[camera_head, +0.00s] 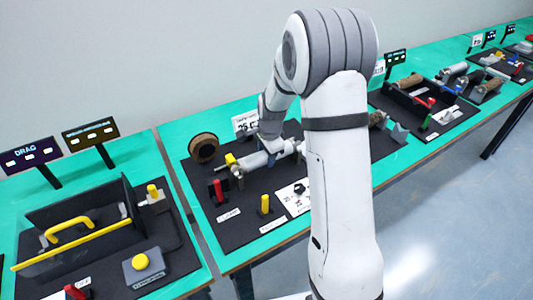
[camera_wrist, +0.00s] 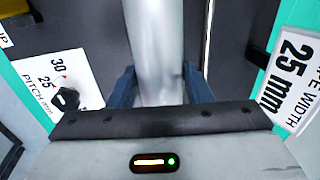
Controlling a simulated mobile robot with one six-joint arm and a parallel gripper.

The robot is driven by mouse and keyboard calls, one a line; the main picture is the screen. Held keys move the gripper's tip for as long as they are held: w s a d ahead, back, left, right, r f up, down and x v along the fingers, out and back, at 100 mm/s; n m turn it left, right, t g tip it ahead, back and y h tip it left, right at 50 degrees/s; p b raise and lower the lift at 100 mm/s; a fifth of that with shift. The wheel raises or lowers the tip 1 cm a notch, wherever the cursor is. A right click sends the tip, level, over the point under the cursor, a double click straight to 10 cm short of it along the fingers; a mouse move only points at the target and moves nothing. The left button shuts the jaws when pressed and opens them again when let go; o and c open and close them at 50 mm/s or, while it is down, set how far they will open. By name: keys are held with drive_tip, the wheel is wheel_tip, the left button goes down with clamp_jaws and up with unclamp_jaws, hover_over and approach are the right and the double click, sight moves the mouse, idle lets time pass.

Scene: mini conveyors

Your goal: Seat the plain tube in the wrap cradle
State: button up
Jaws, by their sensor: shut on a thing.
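In the wrist view a plain silver tube (camera_wrist: 155,40) runs from the top edge down between the fingers of my gripper (camera_wrist: 161,86). The gripper is shut on it, with one dark blue finger on each side. In the head view my gripper (camera_head: 274,146) is partly hidden by my own arm, low over the black station board. A grey cylindrical shape (camera_head: 252,161) lies just left of it, probably the tube. I cannot make out the wrap cradle clearly, nor whether the tube touches it.
The board also carries a brown roll (camera_head: 203,148), a red lever (camera_head: 218,190), a yellow-topped post (camera_head: 264,204) and a pitch dial card (camera_wrist: 55,85). A "25 mm" width sign (camera_wrist: 292,80) stands close on the right. A neighbouring station has a yellow handle (camera_head: 68,228).

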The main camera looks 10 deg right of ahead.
drive_tip(key=shift+f+b, duration=0.7)
drive_tip(key=shift+f, duration=0.25)
drive_tip(key=o, duration=1.5)
drive_tip(key=r, duration=0.5)
drive_tip(key=s+r, duration=0.1)
drive_tip(key=r, duration=0.1)
drive_tip(key=shift+s+d+r+b, duration=0.1)
drive_tip(key=shift+d+r+b, duration=0.2)
drive_tip(key=shift+r, duration=0.1)
drive_tip(key=s+r+n, duration=0.3)
drive_tip(key=s+n, duration=0.1)
drive_tip(key=s, duration=0.5)
drive_tip(key=s+r+n, duration=0.3)
drive_tip(key=s+n, duration=0.2)
drive_tip(key=s, duration=0.4)
drive_tip(key=s+r+n+t, duration=0.1)
drive_tip(key=s+r+n, duration=0.3)
drive_tip(key=s, duration=0.5)
drive_tip(key=shift+d+n+h, duration=0.3)
drive_tip(key=shift+d+n, duration=0.15)
drive_tip(key=shift+n, duration=0.15)
